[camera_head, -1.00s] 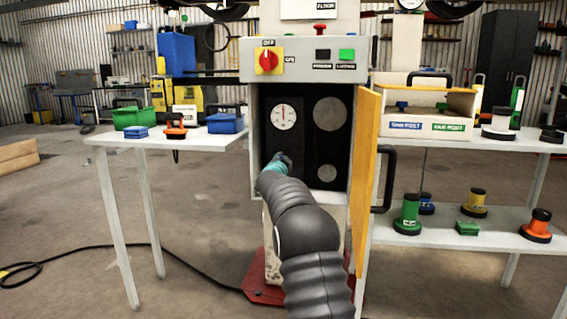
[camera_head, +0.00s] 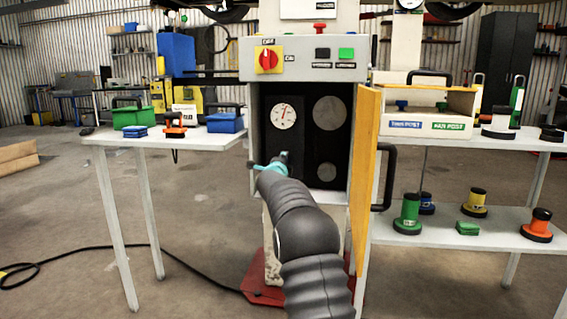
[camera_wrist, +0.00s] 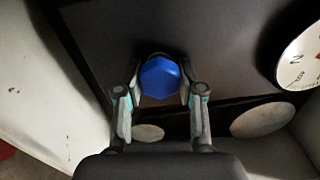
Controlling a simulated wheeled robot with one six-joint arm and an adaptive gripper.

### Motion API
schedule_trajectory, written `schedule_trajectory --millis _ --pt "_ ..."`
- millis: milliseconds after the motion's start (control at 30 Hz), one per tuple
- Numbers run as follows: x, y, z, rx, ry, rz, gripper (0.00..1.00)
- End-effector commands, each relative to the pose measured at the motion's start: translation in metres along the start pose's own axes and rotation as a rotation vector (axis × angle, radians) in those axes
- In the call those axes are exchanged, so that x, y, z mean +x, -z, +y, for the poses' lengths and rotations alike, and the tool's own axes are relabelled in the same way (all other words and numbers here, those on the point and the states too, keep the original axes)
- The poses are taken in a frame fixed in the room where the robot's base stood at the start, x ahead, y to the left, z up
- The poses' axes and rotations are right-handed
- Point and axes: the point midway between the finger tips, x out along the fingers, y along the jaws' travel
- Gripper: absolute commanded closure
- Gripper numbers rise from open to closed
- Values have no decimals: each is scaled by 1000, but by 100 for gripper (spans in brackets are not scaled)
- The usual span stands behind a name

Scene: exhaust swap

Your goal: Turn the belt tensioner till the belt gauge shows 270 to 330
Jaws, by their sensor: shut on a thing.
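The belt tensioner shows as a blue knob (camera_wrist: 160,78) in the wrist view. My gripper (camera_wrist: 160,95) has one finger on each side of it and is shut on it. In the head view my gripper (camera_head: 274,164) is at the lower left inside the open cabinet, and hides the tensioner there. The white round belt gauge (camera_head: 284,117) is above my gripper. Its red needle points up and slightly right; the numbers are too small to read. The gauge (camera_wrist: 302,55) is cut off at the right edge of the wrist view.
The yellow cabinet door (camera_head: 366,180) stands open on the right. Grey discs (camera_head: 328,113) sit beside the gauge. A left table (camera_head: 190,139) and a right shelf (camera_head: 440,238) hold coloured parts.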

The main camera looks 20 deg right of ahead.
Motion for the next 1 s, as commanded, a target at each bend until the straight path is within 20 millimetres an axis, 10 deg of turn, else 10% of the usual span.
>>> schedule_trajectory --millis 1000 --pt "0 -1 5 964 -1 2 97"
